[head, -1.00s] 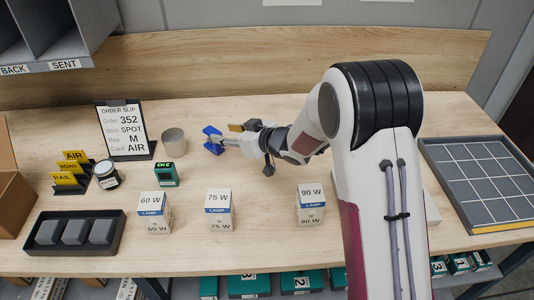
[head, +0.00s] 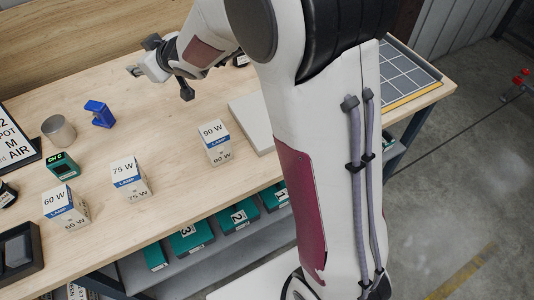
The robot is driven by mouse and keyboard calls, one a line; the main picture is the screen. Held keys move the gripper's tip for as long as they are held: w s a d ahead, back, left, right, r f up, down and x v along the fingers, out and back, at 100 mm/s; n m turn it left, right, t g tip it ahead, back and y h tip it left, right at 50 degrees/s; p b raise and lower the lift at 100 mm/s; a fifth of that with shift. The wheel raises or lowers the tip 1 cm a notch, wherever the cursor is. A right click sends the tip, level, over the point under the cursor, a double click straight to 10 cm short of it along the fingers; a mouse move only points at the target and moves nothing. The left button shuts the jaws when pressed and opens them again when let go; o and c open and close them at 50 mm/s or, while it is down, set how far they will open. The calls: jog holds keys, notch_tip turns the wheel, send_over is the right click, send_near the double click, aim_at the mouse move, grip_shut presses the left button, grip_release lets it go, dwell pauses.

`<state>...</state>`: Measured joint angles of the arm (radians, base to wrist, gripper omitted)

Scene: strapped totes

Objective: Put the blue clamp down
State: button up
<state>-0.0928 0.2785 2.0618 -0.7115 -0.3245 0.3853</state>
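The blue clamp (head: 100,114) stands on the wooden bench top, just right of a grey metal cylinder. My gripper (head: 134,71) is up and to the right of the clamp, apart from it, with nothing visible between its fingers. The fingers look small and partly spread at this distance.
The grey cylinder (head: 58,130) and the green CH C box (head: 63,166) are near the clamp. Lamp boxes marked 60 W (head: 65,208), 75 W (head: 130,180) and 90 W (head: 215,143) stand toward the front. A gridded tray (head: 408,75) is at the right end. Bench between clamp and 90 W box is clear.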

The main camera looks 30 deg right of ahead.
jog(key=s+d+r+m+g+h, duration=0.1)
jog(key=s+d+r+m+h, duration=0.15)
jog(key=s+d, duration=0.5)
jog(key=s+d+r+m+g+h, duration=0.15)
jog(key=s+d+r, duration=0.25)
jog(key=s, duration=0.6)
jog(key=s+f+m+g, duration=0.1)
jog(key=s+f, duration=0.1)
jog(key=s, duration=0.9)
jog(key=s+f+g, duration=0.2)
jog(key=s, duration=1)
jog(key=shift+s+m, duration=0.15)
jog(key=shift+m, duration=0.25)
